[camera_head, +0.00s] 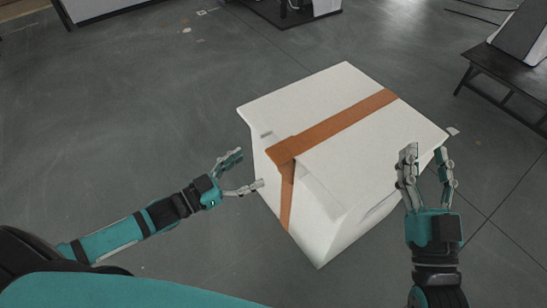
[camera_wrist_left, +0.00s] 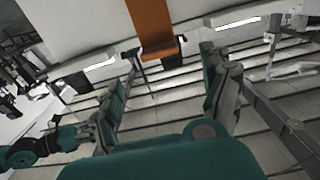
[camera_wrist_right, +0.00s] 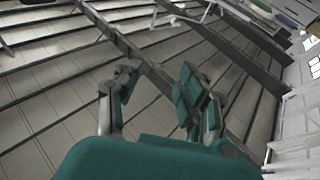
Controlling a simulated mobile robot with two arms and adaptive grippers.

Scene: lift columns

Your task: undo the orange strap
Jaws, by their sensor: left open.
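A white box (camera_head: 330,110) stands on the grey floor with an orange strap (camera_head: 340,124) across its top and down its near-left side. My left gripper (camera_head: 250,169) is open beside the box's left side, its fingers pointing towards it. In the left wrist view the strap (camera_wrist_left: 152,25) hangs ahead, between and beyond the spread fingers (camera_wrist_left: 165,65); nothing is held. My right gripper (camera_head: 427,152) is open at the box's right side, overlapping its corner in the head view. In the right wrist view its fingers (camera_wrist_right: 157,75) stand apart and empty. No buckle can be made out.
A dark bench (camera_head: 510,80) with something grey on it stands at the far right. A black-based object (camera_head: 285,12) and a white-topped table (camera_head: 95,8) are at the back. The floor left of the box is clear.

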